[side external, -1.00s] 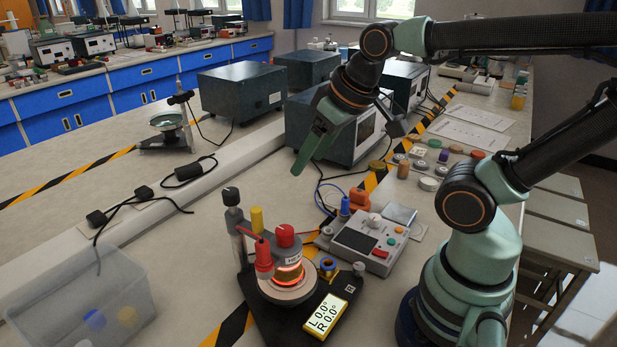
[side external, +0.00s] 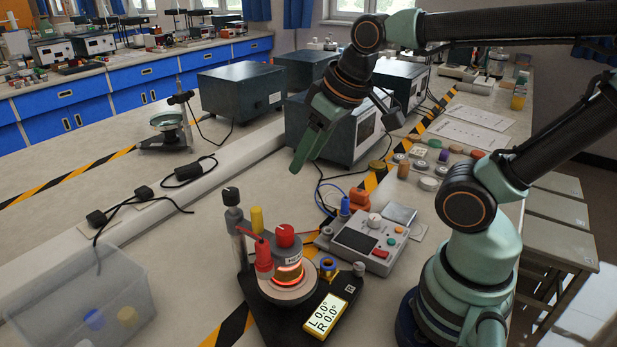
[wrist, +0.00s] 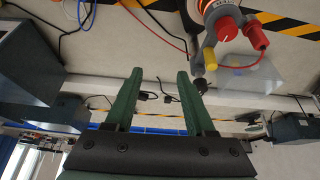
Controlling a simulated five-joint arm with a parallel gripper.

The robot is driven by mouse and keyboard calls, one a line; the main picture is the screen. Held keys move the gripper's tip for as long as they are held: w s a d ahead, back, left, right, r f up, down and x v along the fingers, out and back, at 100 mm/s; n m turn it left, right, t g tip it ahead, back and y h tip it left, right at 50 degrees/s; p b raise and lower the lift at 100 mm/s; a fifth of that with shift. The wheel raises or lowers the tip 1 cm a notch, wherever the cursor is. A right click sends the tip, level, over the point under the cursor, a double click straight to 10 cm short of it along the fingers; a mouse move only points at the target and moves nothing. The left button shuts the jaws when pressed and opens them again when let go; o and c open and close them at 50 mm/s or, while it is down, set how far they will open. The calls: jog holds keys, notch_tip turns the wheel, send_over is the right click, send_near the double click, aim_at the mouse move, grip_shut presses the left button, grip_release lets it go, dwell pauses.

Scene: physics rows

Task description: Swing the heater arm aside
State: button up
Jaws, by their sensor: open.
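The heater (side external: 287,240) is a red-topped cylinder over a glowing orange ring, held above a round plate on a black base (side external: 280,325). In the wrist view the red heater top (wrist: 227,30) shows at the upper right. My gripper (side external: 297,168) is open and empty, above and behind the heater, apart from it. In the wrist view both green fingers (wrist: 160,78) stand apart with nothing between them.
A control box (side external: 362,240) with buttons stands right of the heater. A clear bin (side external: 80,300) holding blue and yellow pieces is at the lower left. Dark cased instruments (side external: 240,90) stand behind.

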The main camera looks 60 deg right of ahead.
aim_at(255, 209)
jog(key=w+a+r+n+g, duration=0.4)
jog(key=a+n+g, duration=0.1)
jog(key=a, duration=0.4)
jog(key=f, duration=1.2)
jog(key=shift+a+f, duration=0.2)
grip_shut()
jog(key=shift+r, duration=0.1)
dwell(0.7)
